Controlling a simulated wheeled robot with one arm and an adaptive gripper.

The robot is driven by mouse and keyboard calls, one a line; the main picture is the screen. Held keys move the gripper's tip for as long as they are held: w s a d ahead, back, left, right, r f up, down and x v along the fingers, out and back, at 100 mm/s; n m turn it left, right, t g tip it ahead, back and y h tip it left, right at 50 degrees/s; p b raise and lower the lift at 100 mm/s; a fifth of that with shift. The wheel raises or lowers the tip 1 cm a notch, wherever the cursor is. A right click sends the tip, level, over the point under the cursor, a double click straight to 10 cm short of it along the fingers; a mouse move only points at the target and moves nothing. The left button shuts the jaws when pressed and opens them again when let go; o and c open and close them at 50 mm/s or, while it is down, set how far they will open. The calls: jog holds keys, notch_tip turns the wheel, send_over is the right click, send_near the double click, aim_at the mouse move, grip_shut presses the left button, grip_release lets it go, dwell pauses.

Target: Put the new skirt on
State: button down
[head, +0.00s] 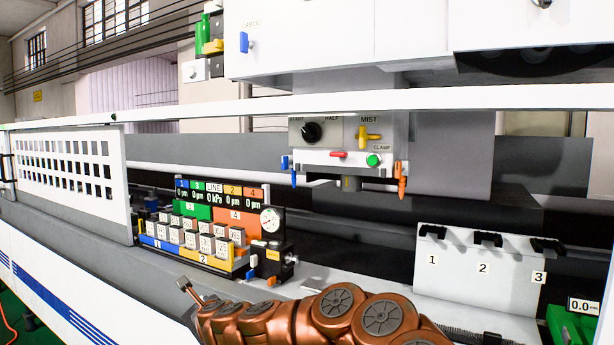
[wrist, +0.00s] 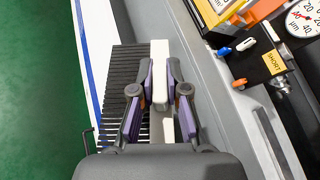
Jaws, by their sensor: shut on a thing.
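In the wrist view my gripper (wrist: 160,75) is shut on a narrow cream-white strip (wrist: 160,52), which stands upright between the two fingers. A dark piece with many thin parallel slats (wrist: 128,62) extends to the left of the strip and partly behind the fingers. I cannot tell whether it joins the strip, or for certain that this is the new skirt. In the head view my copper arm crosses the bottom, and my gripper cannot be made out there. The machine head (head: 350,140) has a blue lever (head: 293,178) and an orange lever (head: 401,180) at its lower sides.
A white panel (head: 455,290) with black hooks numbered 1, 2 and 3 stands at right. A control box (head: 215,240) with coloured tags and a gauge (head: 270,220) sits left of centre. A white rail (head: 330,103) crosses in front of the head. Green floor (wrist: 35,90) shows at left.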

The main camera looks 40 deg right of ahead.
jog(key=s+d+r+n+t+p, duration=0.1)
jog(key=s+d+r+n+p, duration=0.2)
jog(key=d+r, duration=0.5)
jog(key=s+d+r+n+t+y+p, duration=0.1)
jog(key=s+d+r+n+t+p, duration=0.1)
jog(key=d+r, duration=0.6)
jog(key=s+d+r+n+t+y+p, duration=0.1)
jog(key=s+d+r+n+p, duration=0.3)
jog(key=d+r+n, duration=0.4)
notch_tip(320, 180, up, 8)
jog(key=shift+s+d+f, duration=0.1)
jog(key=shift+s+d, duration=0.4)
jog(key=shift+s, duration=0.3)
jog(key=shift+w+d+p, duration=0.2)
jog(key=shift+d+p, duration=0.1)
jog(key=shift+d, duration=0.5)
jog(key=shift+w+d+p, duration=0.25)
jog(key=shift+d, duration=0.55)
jog(key=shift+w+d+p, duration=0.2)
jog(key=shift+d+p, duration=0.1)
jog(key=shift+d, duration=0.5)
